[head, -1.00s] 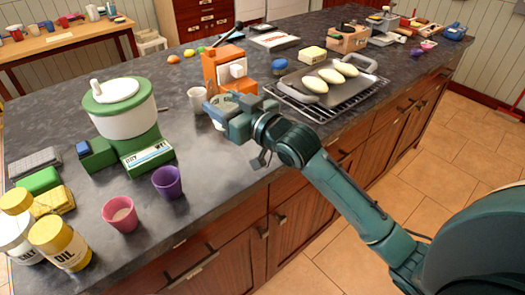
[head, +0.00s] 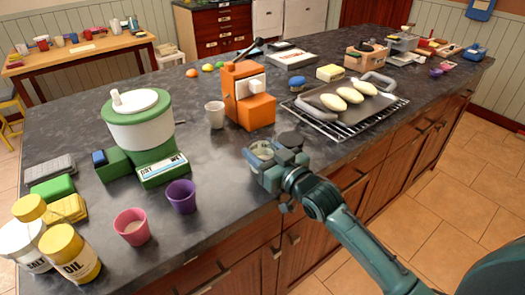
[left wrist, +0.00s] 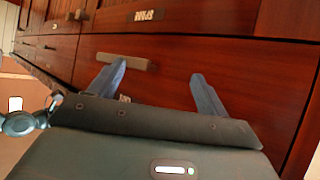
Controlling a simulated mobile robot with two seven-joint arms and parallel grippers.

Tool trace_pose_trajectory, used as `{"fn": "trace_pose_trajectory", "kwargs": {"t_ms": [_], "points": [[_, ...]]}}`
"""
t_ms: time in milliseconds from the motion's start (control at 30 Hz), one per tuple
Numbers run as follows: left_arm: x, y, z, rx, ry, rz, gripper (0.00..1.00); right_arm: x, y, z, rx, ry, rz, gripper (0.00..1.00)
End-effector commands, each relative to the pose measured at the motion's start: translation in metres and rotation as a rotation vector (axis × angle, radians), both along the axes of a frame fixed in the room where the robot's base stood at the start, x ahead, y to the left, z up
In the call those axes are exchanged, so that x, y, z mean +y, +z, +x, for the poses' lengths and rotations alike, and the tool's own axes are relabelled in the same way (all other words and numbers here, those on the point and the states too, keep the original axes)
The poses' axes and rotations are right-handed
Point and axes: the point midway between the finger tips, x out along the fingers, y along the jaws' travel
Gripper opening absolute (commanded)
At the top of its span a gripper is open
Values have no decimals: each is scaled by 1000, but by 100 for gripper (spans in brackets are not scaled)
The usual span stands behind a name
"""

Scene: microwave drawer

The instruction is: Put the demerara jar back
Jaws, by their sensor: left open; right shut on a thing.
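On the counter (head: 215,160) stand a white cup (head: 215,115), an orange machine (head: 245,97), a green mixer (head: 142,125), a purple cup (head: 181,197) and a pink cup (head: 132,228). A tray of loaves (head: 320,112) lies right. Some counter left of the jar is clear.

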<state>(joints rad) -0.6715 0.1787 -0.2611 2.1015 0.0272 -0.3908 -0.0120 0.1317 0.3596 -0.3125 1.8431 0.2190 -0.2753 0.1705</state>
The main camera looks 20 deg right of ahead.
Motion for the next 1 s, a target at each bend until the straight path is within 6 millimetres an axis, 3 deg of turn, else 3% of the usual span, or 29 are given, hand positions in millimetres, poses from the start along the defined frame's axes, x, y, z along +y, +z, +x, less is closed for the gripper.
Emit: {"fn": "trace_pose_trajectory", "kwargs": {"t_ms": [333,367,600,933,1000], "points": [[0,-1,1,-4,0,1,77,0,-4,0,-1,0,0,26],[0,0,1,-4,-1,0,77,0,-4,0,0,0,0,53],[0,1,2,-6,0,0,77,0,-3,0,0,0,0,73],[0,3,2,-6,0,0,77,0,2,-1,0,0,0,74],[0,2,2,-6,0,0,77,-3,-2,-9,3,0,-1,74]]}}
